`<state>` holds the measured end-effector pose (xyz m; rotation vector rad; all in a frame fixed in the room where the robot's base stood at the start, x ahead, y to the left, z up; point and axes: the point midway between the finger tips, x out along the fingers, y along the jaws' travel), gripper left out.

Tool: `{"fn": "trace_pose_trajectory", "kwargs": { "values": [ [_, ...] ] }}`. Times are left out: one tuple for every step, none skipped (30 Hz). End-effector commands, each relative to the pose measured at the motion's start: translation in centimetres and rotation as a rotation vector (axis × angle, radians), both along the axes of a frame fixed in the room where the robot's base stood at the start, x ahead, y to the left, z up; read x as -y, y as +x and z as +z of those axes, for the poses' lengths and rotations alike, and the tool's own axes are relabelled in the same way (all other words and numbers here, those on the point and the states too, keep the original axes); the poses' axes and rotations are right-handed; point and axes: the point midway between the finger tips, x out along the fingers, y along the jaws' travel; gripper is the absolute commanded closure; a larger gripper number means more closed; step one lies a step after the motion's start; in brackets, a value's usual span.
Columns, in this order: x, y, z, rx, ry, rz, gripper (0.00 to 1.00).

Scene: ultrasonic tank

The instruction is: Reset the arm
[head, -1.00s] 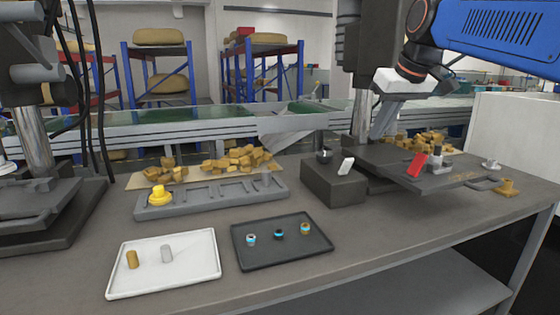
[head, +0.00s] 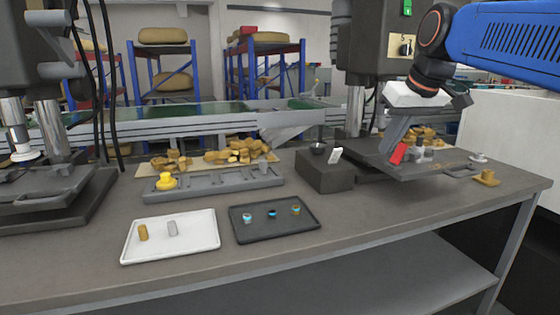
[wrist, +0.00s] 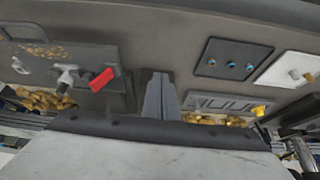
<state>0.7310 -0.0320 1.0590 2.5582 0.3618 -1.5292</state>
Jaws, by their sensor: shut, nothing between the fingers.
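My gripper (head: 389,154) hangs from the blue arm at the right of the head view. Its grey fingers are closed together, with nothing between them. In the wrist view the fingers (wrist: 159,78) point up the picture, over the table edge area. A red handle (head: 398,153) on the dark press plate appears right beside the fingertips in the head view. In the wrist view the red handle (wrist: 103,80) lies left of the fingers, with a visible gap. I cannot tell the fingers' height above the table.
A white tray (head: 195,240) and a black tray (head: 285,230) with small parts lie at the front. A grey slotted rack (head: 225,181) with a yellow piece stands behind them. A dark box (head: 318,176) sits mid-table. Presses stand left and right. The front right tabletop is clear.

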Motion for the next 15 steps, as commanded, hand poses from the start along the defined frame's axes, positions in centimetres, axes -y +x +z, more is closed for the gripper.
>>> {"fn": "trace_pose_trajectory", "kwargs": {
  "values": [
    [0.1, -0.7, -0.6, -0.003, -0.001, -0.007, 1.0],
    [0.2, -1.1, -1.0, -0.005, -0.001, -0.011, 1.0],
    [0.3, -1.6, -1.5, -0.007, -0.001, -0.018, 1.0],
    [0.4, -2.1, -2.0, -0.009, -0.002, -0.024, 1.0],
    [0.4, -2.5, -2.5, -0.01, -0.001, -0.03, 1.0],
    [0.5, -3.1, -3.2, -0.012, -0.001, -0.038, 1.0],
    [0.6, -3.7, -3.7, -0.014, -0.002, -0.044, 1.0],
    [0.7, -4.2, -4.3, -0.018, -0.001, -0.051, 1.0],
    [0.9, -5.1, -5.2, -0.02, -0.002, -0.062, 1.0],
    [1.0, -5.7, -5.9, -0.022, -0.002, -0.07, 1.0],
    [1.1, -6.5, -6.8, -0.025, -0.003, -0.079, 1.0],
    [1.3, -7.7, -8.1, -0.029, -0.004, -0.092, 1.0],
    [1.4, -8.6, -9.1, -0.031, -0.004, -0.103, 1.0],
    [1.6, -9.6, -10.3, -0.037, -0.005, -0.114, 1.0],
    [1.8, -10.9, -11.9, -0.041, -0.005, -0.129, 1.0]
  ]
}}
